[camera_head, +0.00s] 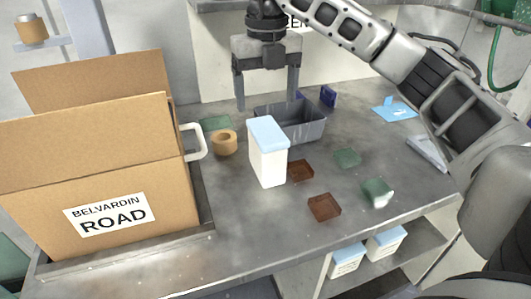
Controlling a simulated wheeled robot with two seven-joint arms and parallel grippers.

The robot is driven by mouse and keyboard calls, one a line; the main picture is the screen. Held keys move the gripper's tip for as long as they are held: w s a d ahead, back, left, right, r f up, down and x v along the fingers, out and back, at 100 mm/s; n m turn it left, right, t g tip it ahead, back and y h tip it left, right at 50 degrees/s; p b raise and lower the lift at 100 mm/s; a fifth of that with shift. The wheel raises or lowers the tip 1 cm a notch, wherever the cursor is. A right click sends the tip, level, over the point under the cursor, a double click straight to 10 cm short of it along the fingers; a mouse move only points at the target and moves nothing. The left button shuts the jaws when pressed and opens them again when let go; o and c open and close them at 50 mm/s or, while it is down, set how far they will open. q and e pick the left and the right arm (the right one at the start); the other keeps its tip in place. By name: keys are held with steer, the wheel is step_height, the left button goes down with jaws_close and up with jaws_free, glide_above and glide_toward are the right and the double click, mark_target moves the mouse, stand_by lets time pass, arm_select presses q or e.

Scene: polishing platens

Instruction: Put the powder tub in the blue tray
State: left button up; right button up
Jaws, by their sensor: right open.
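The powder tub (268,160) is a white box-shaped tub with a light blue lid. It stands upright on the grey bench, near the middle of the view. A grey-blue open tray (309,131) sits just behind it, and the tub hides part of the tray's near left side. My right gripper (266,101) points down with its two fingers wide apart and nothing between them. It shows above and beyond the tub, by the tray's far left part; its exact height is hard to tell. My left gripper is not in view.
A cardboard box (100,180) marked "BELVARDIN ROAD" fills the left. A tape roll (224,143) lies left of the tub. Brown squares (323,207) and green pieces (377,192) lie to the right. A light blue item (395,108) lies back right. The front bench is clear.

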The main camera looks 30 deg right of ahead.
mark_target(266, 129)
step_height(266, 129, down, 7)
steer(key=shift+r, duration=0.15)
steer(key=shift+w+d+f+p, duration=0.15)
steer(key=shift+f+p, duration=0.1)
steer(key=shift+f, duration=1.1)
steer(key=shift+w+d+f+p, duration=0.1)
steer(key=shift+f+p, duration=0.1)
steer(key=shift+f, duration=1.1)
steer(key=shift+w+r, duration=0.1)
jaws_close()
steer(key=shift+r, duration=0.85)
steer(key=s+a+r, duration=0.1)
steer(key=r, duration=0.1)
steer(key=s+a+r, duration=0.1)
steer(key=s+r, duration=0.1)
steer(key=r, duration=0.1)
steer(key=s+r+b, duration=0.1)
steer(key=r, duration=0.1)
steer(key=shift+s+a+r, duration=0.4)
steer(key=s+a+r, duration=0.3)
steer(key=s+a, duration=0.1)
steer(key=s, duration=0.3)
steer(key=shift+s+a+r, duration=0.2)
steer(key=shift+s, duration=0.05)
